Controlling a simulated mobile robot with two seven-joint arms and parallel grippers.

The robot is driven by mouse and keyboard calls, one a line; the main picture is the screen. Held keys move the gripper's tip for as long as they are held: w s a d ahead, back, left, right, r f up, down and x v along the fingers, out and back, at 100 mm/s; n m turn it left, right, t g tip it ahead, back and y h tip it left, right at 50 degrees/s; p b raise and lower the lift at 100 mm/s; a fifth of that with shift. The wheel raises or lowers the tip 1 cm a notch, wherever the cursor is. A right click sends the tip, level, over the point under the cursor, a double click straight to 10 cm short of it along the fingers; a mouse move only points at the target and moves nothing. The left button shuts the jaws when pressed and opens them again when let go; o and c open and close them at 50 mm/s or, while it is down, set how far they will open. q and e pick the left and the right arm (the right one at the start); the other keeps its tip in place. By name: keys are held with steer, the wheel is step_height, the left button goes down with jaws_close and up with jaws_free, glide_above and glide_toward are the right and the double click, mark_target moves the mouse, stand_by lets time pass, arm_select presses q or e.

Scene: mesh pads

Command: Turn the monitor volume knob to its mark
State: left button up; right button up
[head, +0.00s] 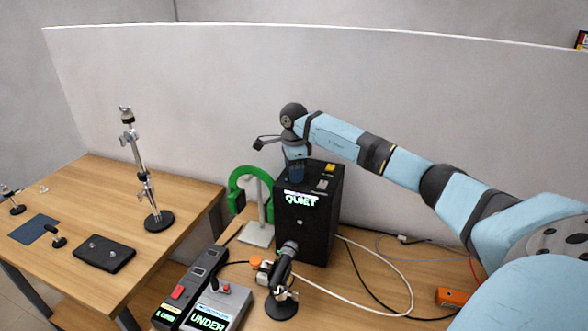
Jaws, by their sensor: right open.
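The black monitor box (315,225) stands on the wooden table in the head view, with a lit "QUIET" label on its front. A yellow button (329,168) and a grey one (322,184) sit on its top. My right gripper (297,178) reaches in from the right and points down at the left part of the box top. It is open; its fingertips are small and dark against the box, so contact cannot be told. I cannot make out the volume knob or its mark; the gripper covers part of the top. My left gripper is not in view.
A green loop (236,188) on a stand is left of the box. A black microphone (287,255) stands close in front, beside a grey "UNDER" box (215,308). A white cable (405,285) curves to the right. An orange box (453,297) lies at far right.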

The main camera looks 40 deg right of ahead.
steer(key=shift+f, duration=0.2)
steer(key=c, duration=0.9)
steer(key=shift+c, duration=0.2)
steer(key=shift+m, duration=0.3)
